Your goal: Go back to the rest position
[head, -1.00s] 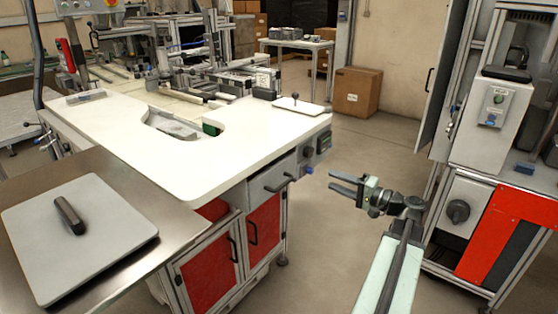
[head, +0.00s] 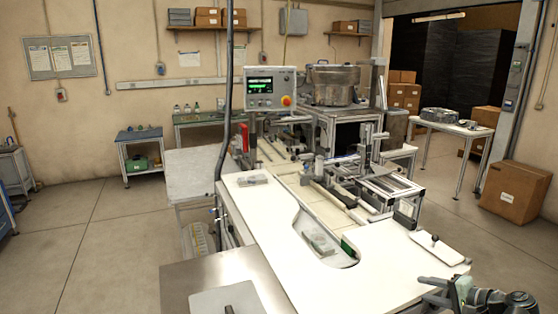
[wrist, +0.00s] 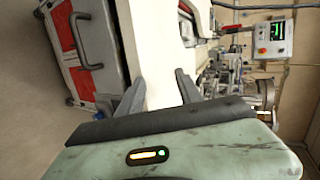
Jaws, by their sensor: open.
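My gripper (head: 432,292) shows at the lower right of the head view, partly cut off by the frame's bottom edge. In the wrist view my gripper (wrist: 158,90) has its two dark fingers spread apart with nothing between them. It is open and empty. In the head view it is beside the near right corner of the white worktable (head: 375,262). The white tabletop also shows beyond the fingers in the wrist view (wrist: 158,50). No tape reel can be made out clearly.
A control panel (head: 270,89) stands over the machine at the back of the worktable. A steel side surface (head: 190,280) bears a grey lid (head: 225,300). A cardboard box (head: 515,193) is on the floor at right. The floor at left (head: 100,240) is clear.

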